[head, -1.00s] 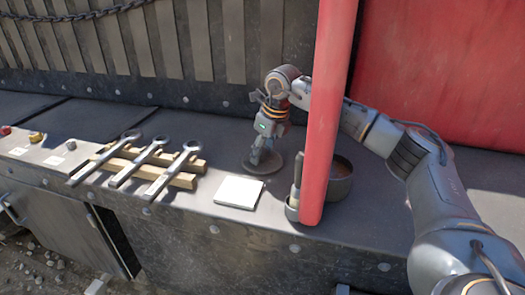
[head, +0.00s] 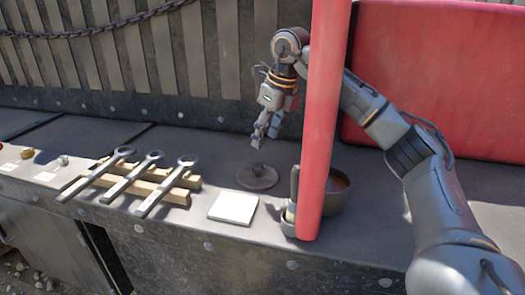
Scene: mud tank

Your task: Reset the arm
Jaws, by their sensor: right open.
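My right gripper (head: 266,128) hangs fingers-down above a round dark lid (head: 257,176) with a small knob, on the dark metal ledge. It is open and empty, with a gap between its fingertips and the lid. My right arm comes in from the right and passes behind a red post, which hides part of it. My left gripper is not in view.
The red post (head: 322,120) stands at the ledge's front. Beside it are a dark pot (head: 336,192) and a small cup (head: 289,222), both partly hidden. A white square tile (head: 233,207) lies left of them. Several wrenches (head: 130,178) rest on wooden bars (head: 178,196).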

